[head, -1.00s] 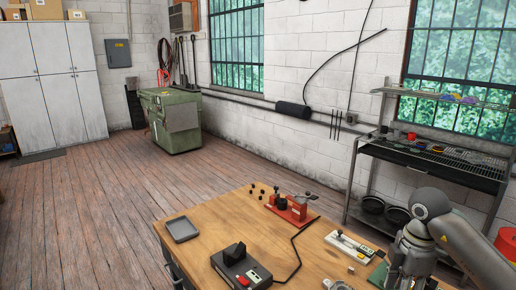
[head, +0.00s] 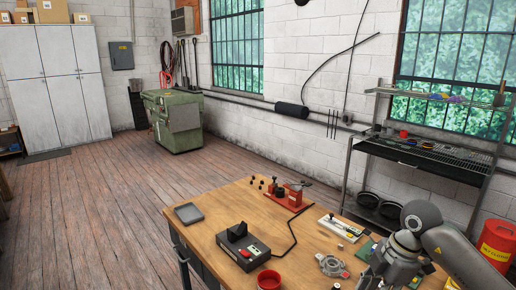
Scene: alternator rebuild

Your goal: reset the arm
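My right arm comes in from the lower right in the head view. Its gripper (head: 374,280) hangs over the front right of the wooden workbench (head: 215,220), pointing down. The fingertips run into the bottom edge of the picture, so I cannot see whether it is open or shut, or whether it holds anything. My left arm and gripper are not in view.
On the bench are a grey tray (head: 188,213), a black tester box (head: 243,247), a red fixture (head: 287,196), a white-based tool (head: 341,228), a round metal part (head: 332,265) and a red bowl (head: 269,279). A wire shelf (head: 430,155) and red can (head: 497,243) stand right.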

